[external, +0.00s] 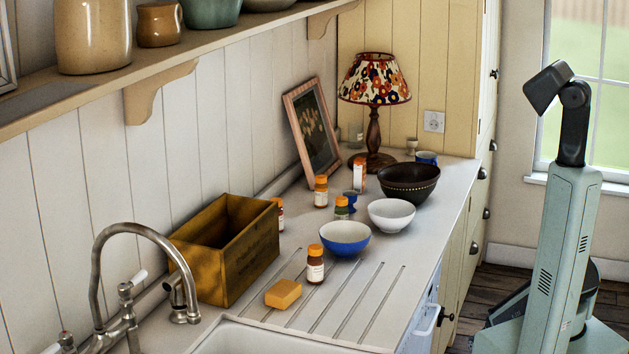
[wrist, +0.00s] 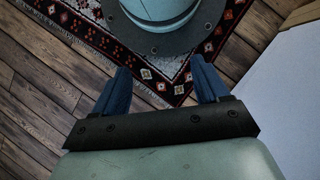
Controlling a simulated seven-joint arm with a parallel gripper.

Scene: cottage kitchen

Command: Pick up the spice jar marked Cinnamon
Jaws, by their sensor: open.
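Several small spice jars with orange caps stand on the counter in the external view. One jar (external: 315,266) is at the front by the drainer grooves, next to a yellow sponge. Another jar (external: 321,192) stands near the picture frame. A third, with greenish contents (external: 342,209), is just in front of it. One more (external: 280,216) is partly hidden behind the wooden crate. The labels are too small to read, so I cannot tell which says Cinnamon. My gripper (wrist: 160,66) is open and empty in the wrist view, pointing down over the floor, away from the jars.
A wooden crate (external: 190,252), yellow sponge (external: 283,294), blue bowl (external: 345,240), white bowl (external: 391,216) and black bowl (external: 409,185) crowd the counter. A tap (external: 140,232) arches at the left. A lamp (external: 374,140) stands at the back. The wrist view shows a patterned rug (wrist: 62,14).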

